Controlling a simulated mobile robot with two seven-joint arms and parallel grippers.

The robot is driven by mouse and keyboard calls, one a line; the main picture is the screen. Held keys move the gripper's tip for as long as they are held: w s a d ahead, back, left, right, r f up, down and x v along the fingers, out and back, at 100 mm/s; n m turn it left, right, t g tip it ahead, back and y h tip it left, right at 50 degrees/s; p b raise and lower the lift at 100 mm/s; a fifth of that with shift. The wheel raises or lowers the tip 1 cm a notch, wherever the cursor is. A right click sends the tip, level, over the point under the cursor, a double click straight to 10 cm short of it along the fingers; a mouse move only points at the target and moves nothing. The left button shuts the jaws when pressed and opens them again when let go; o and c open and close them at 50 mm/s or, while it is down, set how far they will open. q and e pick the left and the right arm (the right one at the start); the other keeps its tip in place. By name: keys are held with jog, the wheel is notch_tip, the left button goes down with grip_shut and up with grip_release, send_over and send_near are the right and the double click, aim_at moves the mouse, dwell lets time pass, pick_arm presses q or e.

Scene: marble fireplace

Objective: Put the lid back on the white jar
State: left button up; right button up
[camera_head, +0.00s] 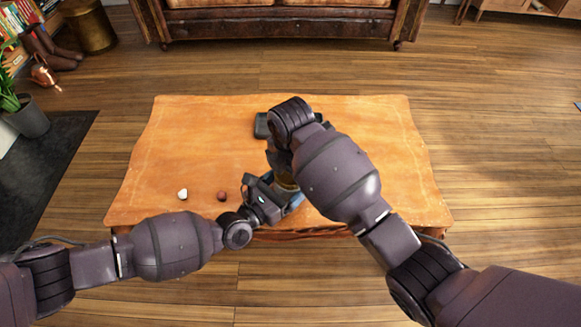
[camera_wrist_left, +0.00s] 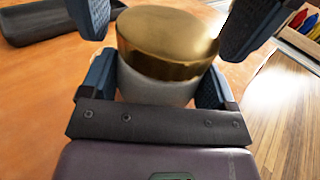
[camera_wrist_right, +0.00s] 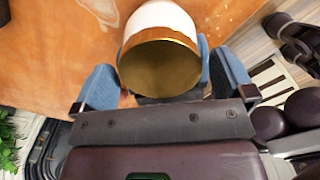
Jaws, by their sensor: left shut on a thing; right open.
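The white jar (camera_wrist_left: 157,90) is held between the fingers of my left gripper (camera_wrist_left: 158,65), above the table's front part. The gold lid (camera_wrist_left: 168,42) sits over the jar's mouth; any small gap between them cannot be told. My right gripper (camera_wrist_right: 163,66) is open, with its fingers apart on either side of the lid (camera_wrist_right: 158,70). White jar wall (camera_wrist_right: 162,14) shows beyond the lid in the right wrist view. In the head view my left gripper (camera_head: 281,192) shows near the front edge, and my right arm hides most of the jar and right gripper.
The orange wooden table (camera_head: 200,140) is mostly clear. A small white object (camera_head: 183,194) and a dark red ball (camera_head: 222,196) lie at its front left. A dark tray-like object (camera_head: 262,125) lies behind the grippers. A sofa (camera_head: 280,22) stands beyond the table.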

jog(key=c, duration=0.8)
jog(key=m, duration=0.6)
jog(key=shift+m, duration=0.3)
jog(key=shift+c, duration=0.2)
jog(key=m, duration=0.6)
jog(key=shift+a, duration=0.1)
jog(key=m, duration=1.1)
jog(key=shift+m, duration=0.4)
jog(key=m, duration=0.4)
jog(key=shift+m, duration=0.4)
